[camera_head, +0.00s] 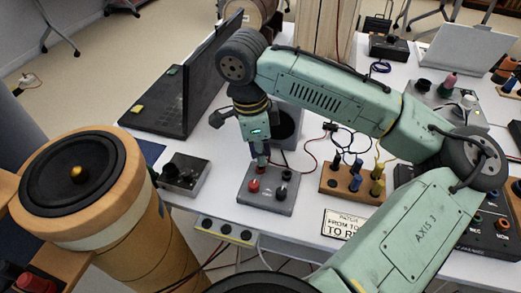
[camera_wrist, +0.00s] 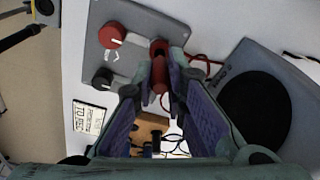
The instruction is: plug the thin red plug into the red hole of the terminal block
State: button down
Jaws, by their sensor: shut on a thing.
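A grey block (camera_head: 266,205) with a red post (camera_head: 253,186) and two black posts stands near the table's front edge. I take it as the terminal block; it also shows in the wrist view (camera_wrist: 140,20) with its red post (camera_wrist: 111,35) and a black post. My gripper (camera_head: 261,160) is over its back part, pointing down. In the wrist view my gripper (camera_wrist: 161,80) is shut on a thin red plug (camera_wrist: 160,70), whose far end overlaps the block's edge. I cannot tell whether the plug touches the block.
A small grey box (camera_head: 184,174) stands left of the block, with a laptop (camera_head: 160,100) behind. A wooden block (camera_head: 340,188) with blue and yellow posts stands to the right. A speaker (camera_wrist: 220,105) is beside the gripper. Red wires lie near it. A sign (camera_head: 342,223) is at the front edge.

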jog(key=shift+f+b, duration=0.55)
jog(key=shift+f, duration=0.35)
dwell(0.3)
jog(key=c, duration=1.5)
grip_release()
jog(key=shift+c, duration=0.2)
jog(key=shift+r, duration=0.15)
jog(key=shift+r+p, duration=3.7)
jog(key=shift+f, duration=0.1)
